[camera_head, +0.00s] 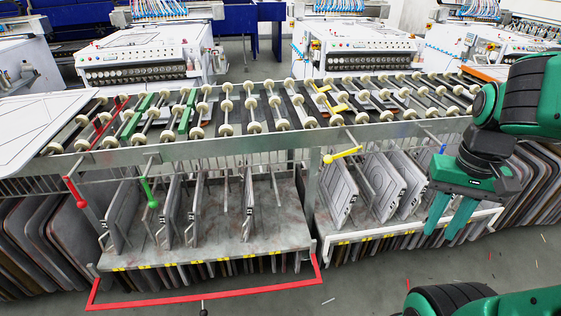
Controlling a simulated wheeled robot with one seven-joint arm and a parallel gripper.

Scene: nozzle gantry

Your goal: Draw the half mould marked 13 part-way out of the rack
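Several grey half moulds stand upright in the rack's right bay, including a large left one (340,192), a middle one (382,187) and one nearer my gripper (409,192). Small yellow labels (367,236) line the rack's front edge, but their numbers are too small to read, so I cannot tell which mould is 13. My green gripper (440,236) points down at the right end of this bay. Its two fingers are apart, with no mould visibly held between them. The gripper covers part of the bay behind it.
The left bay (225,240) holds several thinner upright plates. A red bar (205,297) juts out before it. Red, green and yellow handles (343,154) stick out below the roller conveyor (253,126). Grey panels (530,185) lean at the right. Floor in front is mostly clear.

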